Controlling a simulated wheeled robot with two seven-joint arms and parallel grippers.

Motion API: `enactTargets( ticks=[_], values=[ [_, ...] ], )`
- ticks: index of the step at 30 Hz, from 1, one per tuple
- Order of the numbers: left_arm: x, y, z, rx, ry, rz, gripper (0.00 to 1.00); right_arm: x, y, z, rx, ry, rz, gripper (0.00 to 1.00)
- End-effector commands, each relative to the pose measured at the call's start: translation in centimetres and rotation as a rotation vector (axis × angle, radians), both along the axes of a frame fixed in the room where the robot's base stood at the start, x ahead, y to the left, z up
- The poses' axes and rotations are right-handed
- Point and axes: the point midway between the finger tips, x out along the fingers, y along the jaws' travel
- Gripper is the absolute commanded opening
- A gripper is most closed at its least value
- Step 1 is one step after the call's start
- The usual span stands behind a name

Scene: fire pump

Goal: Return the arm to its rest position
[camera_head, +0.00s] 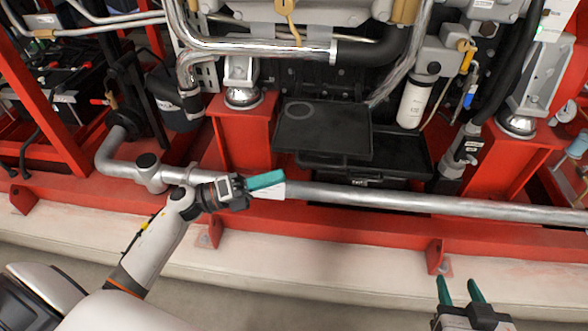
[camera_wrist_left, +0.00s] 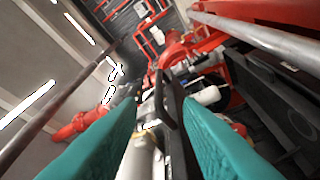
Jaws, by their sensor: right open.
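My left gripper (camera_head: 265,184) is out in front of the red frame, beside the long silver pipe (camera_head: 400,200) and left of its middle. Its two teal fingers show in the left wrist view (camera_wrist_left: 160,102) with a gap between them, and I see nothing clearly gripped. A pale surface shows along the lower side of the fingers in the head view; I cannot tell what it is. My right gripper (camera_head: 459,290) is low at the bottom right, its two green fingers apart and empty, in front of the pale ledge. Most of the right arm is out of view.
The red frame (camera_head: 330,228) runs across the front, with a pale ledge (camera_head: 340,262) below it. A black tray (camera_head: 322,130) sits under the engine. A white filter cylinder (camera_head: 413,103) hangs at the right. Open floor lies at the bottom middle.

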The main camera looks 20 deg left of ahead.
Motion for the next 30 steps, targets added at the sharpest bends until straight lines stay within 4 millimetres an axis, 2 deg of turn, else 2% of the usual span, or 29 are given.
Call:
enactTargets(
  ticks=[6, 23, 26, 30],
  values=[
    [-0.9, 1.2, -0.4, 0.0, 0.0, 0.0, 0.33, -0.3, -0.1, -0.5, -0.005, 0.025, -0.002, 0.44],
    [-0.8, 1.1, -0.2, -0.018, 0.007, 0.01, 0.33, -0.1, -0.3, 0.0, -0.008, 0.012, -0.002, 0.44],
    [-0.5, 0.5, 0.6, -0.11, 0.044, 0.058, 0.33, -0.2, -0.2, -0.1, -0.007, 0.014, -0.003, 0.44],
    [0.0, -0.5, 2.4, -0.392, 0.19, 0.188, 0.33, -0.2, -0.2, -0.2, -0.006, 0.016, -0.002, 0.44]
  ],
)
